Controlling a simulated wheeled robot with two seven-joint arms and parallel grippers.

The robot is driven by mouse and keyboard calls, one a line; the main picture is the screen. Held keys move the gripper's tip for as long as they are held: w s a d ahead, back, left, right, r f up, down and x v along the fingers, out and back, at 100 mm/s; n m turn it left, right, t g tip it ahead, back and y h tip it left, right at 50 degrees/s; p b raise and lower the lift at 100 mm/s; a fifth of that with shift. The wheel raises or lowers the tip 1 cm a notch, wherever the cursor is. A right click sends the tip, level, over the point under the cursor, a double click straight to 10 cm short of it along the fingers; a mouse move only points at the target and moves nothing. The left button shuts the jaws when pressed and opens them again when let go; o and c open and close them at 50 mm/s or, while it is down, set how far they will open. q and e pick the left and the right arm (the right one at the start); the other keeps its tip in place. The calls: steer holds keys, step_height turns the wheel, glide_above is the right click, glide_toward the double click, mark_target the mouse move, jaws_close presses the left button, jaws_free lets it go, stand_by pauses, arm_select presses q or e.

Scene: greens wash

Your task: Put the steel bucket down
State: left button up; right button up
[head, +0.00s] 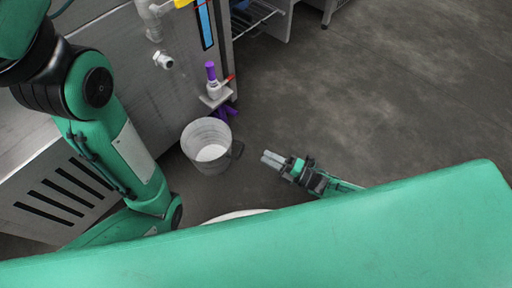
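The steel bucket (200,157) is at the left of centre in the head view, beside the steel cabinet. It looks upright, its open top faces me, and its inside is pale. It appears to be on the floor, though its contact is hard to see.
The steel cabinet (115,60) stands along the left, with a pipe fitting (163,60) sticking out. A wire rack (258,15) is at the top. The grey floor (390,90) at the right is clear.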

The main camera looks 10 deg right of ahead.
steer(key=shift+p+v, duration=0.3)
steer(key=shift+v, duration=1.4)
